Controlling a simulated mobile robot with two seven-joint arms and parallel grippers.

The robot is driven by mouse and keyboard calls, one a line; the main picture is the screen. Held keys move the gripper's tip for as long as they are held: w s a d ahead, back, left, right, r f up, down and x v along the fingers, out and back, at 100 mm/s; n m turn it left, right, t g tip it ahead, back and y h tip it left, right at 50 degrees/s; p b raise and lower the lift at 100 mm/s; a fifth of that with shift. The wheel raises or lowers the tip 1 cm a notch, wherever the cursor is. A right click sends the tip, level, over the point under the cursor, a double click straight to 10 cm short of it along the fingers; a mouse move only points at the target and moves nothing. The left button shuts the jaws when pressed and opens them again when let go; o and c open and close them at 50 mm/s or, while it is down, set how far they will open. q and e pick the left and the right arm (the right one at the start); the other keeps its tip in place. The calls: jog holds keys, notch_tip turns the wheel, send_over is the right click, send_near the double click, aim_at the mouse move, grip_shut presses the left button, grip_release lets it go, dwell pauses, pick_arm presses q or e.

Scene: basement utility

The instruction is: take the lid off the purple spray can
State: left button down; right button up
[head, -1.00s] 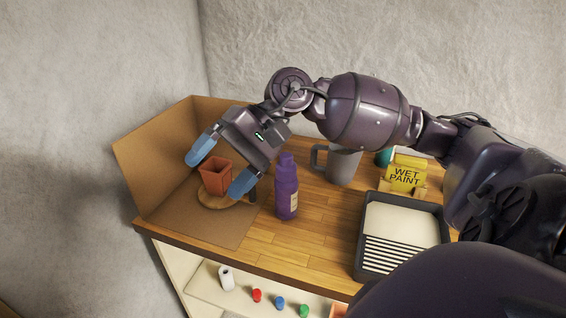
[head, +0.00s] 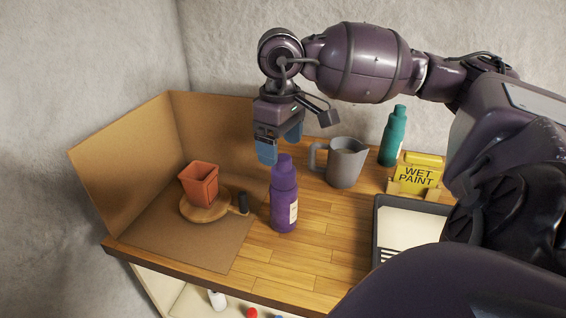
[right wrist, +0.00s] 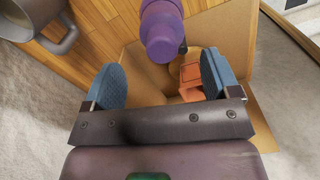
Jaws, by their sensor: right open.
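The purple spray can (head: 284,205) stands upright on the wooden bench, with its purple lid (head: 284,165) on top and a pale label on its side. My right gripper (head: 280,150) is open and empty, with blue fingertips, just behind and above the can's top in the head view. In the right wrist view the can's lid (right wrist: 163,42) shows ahead of the gap between the two blue fingers (right wrist: 160,82), apart from both. My left gripper is not in view.
A terracotta pot (head: 199,184) sits on a round wooden turntable (head: 206,210) inside a cardboard screen (head: 125,160) at left. A grey jug (head: 346,163), teal can (head: 392,137), yellow wet-paint sign (head: 418,172) and paint tray (head: 378,235) stand to the right.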

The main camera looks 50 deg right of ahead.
aim_at(282, 169)
jog(key=shift+s+a+f, duration=0.1)
jog(key=shift+s+f, duration=0.05)
jog(key=shift+f, duration=1.35)
jog(key=shift+s+f, duration=0.1)
jog(key=shift+f, duration=1.35)
jog(key=c, duration=1)
